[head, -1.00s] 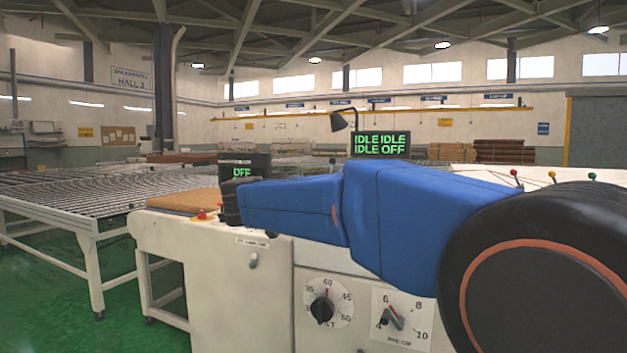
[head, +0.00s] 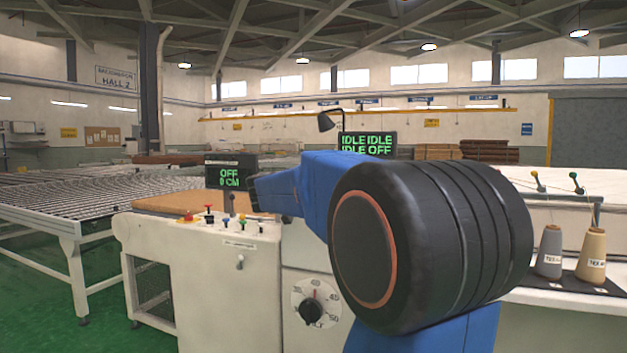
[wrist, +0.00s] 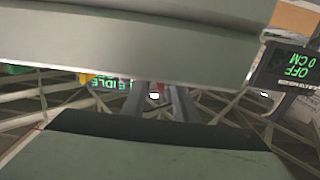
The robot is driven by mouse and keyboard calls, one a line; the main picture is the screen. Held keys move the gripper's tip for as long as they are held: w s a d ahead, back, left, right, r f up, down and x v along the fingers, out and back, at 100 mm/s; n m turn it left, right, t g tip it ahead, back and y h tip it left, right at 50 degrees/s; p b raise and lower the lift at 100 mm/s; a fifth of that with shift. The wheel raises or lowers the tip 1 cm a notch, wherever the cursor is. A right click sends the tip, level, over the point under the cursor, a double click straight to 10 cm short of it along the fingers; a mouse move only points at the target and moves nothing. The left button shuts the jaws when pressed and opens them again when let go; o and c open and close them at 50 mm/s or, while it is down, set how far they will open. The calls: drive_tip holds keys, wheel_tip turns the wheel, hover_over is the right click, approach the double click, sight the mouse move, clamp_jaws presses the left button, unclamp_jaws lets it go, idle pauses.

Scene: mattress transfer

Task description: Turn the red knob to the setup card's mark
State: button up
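On the white machine's control panel, a small red-topped knob (head: 209,208) stands near other coloured ones; I cannot tell whether it is the task's red knob. A black dial knob (head: 311,309) with a red pointer and number scale sits on the front face. I cannot make out a setup card. In the head view my arm crosses the machine, and my gripper is mostly hidden behind its blue links. In the wrist view my gripper (wrist: 158,100) shows two grey fingers apart with nothing seen between them.
An "OFF 0 CM" display (head: 230,176) stands behind the panel, and an "IDLE" display (head: 367,144) further right. A roller table (head: 75,205) is at left. Thread cones (head: 592,257) stand at right. Green floor is clear at lower left.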

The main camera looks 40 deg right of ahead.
drive_tip(key=shift+x, duration=2)
clamp_jaws()
